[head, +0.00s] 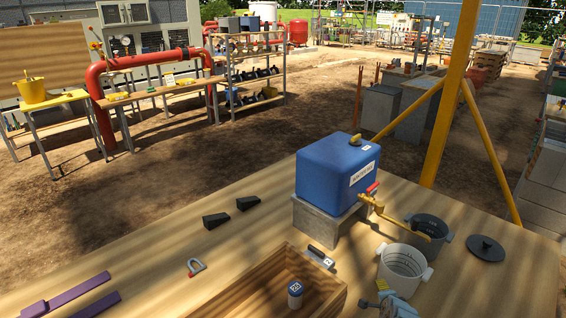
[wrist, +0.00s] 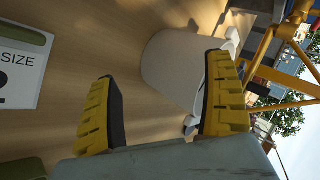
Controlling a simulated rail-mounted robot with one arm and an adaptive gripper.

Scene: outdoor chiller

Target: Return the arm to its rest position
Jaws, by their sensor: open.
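My gripper (wrist: 163,67) shows in the wrist view with its two yellow, dark-padded fingers spread wide apart. Nothing is held between them. A white bucket (wrist: 172,58) stands on the wooden surface beyond the fingers, and the right finger overlaps part of it. I cannot tell the distance between them. In the head view a white bucket (head: 402,266) stands near the front right of the wooden table (head: 150,255).
A blue tank (head: 325,185) with a yellow tap sits on a concrete block. A dark grey bucket (head: 427,236), a black lid (head: 486,248) and an open wooden box (head: 255,284) are nearby. A yellow post (head: 452,90) rises behind. A size sign (wrist: 20,62) lies left in the wrist view.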

